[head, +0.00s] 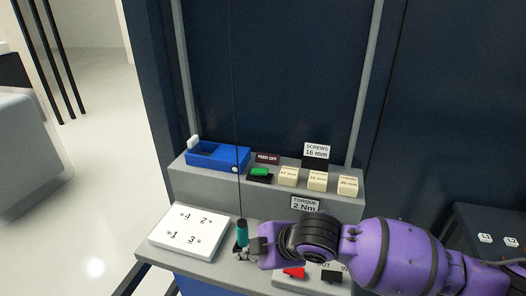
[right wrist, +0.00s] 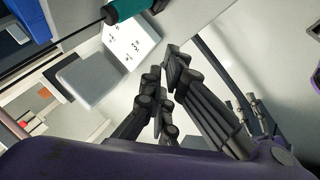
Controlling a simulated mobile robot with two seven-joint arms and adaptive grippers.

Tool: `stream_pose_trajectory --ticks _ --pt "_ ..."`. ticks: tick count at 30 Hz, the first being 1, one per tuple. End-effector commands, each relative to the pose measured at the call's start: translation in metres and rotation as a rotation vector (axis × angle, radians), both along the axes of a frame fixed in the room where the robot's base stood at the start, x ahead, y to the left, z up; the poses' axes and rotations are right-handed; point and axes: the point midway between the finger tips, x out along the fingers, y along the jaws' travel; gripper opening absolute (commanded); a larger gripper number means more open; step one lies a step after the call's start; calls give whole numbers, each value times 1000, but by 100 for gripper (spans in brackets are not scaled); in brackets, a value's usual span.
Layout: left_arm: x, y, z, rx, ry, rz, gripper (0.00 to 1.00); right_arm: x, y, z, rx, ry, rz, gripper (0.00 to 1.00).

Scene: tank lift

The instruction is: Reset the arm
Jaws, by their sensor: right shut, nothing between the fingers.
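My right arm comes in from the right in the head view, and its gripper (head: 243,252) is low over the grey bench, between the numbered white plate and the red and black buttons. In the right wrist view the gripper's dark fingers (right wrist: 168,85) are closed together with nothing between them. A teal screwdriver (head: 242,232) hangs upright on a thin dark cord close to the gripper. It also shows at the top of the right wrist view (right wrist: 125,8), apart from the fingers. My left gripper is in neither view.
The white plate (head: 190,231) lies on the bench left of the gripper. On the raised shelf are a blue tray (head: 203,153), a green button (head: 259,172) and cream screw-size blocks (head: 318,180). A torque sign (head: 305,205) reads 2 Nm. A red button (head: 294,272) is partly under my arm.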

Motion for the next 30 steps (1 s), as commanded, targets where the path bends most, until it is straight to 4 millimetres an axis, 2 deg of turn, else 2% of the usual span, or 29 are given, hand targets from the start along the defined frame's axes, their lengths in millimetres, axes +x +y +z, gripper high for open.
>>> stream_pose_trajectory --ticks 1,4,8,11,14,16,20,24,27,30 --pt "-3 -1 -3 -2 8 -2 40 2 10 -2 85 5 -47 0" --pt "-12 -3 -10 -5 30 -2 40 11 23 1 256 6 -158 0" --pt "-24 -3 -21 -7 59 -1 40 20 19 -7 483 24 -345 0" --pt "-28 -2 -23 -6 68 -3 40 22 -3 -25 626 40 -509 0" --pt "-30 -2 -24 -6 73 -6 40 15 -37 -53 728 54 -681 0" --pt "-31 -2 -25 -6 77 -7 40 2 -67 -79 771 63 -803 0" --pt "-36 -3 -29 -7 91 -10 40 -42 -126 -137 790 84 -1033 0" --pt "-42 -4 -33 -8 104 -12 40 -111 -180 -195 736 121 -1241 0" --pt "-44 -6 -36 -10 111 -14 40 -162 -205 -227 687 168 -1359 0" --pt "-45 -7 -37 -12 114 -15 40 -205 -217 -248 654 212 -1442 0"
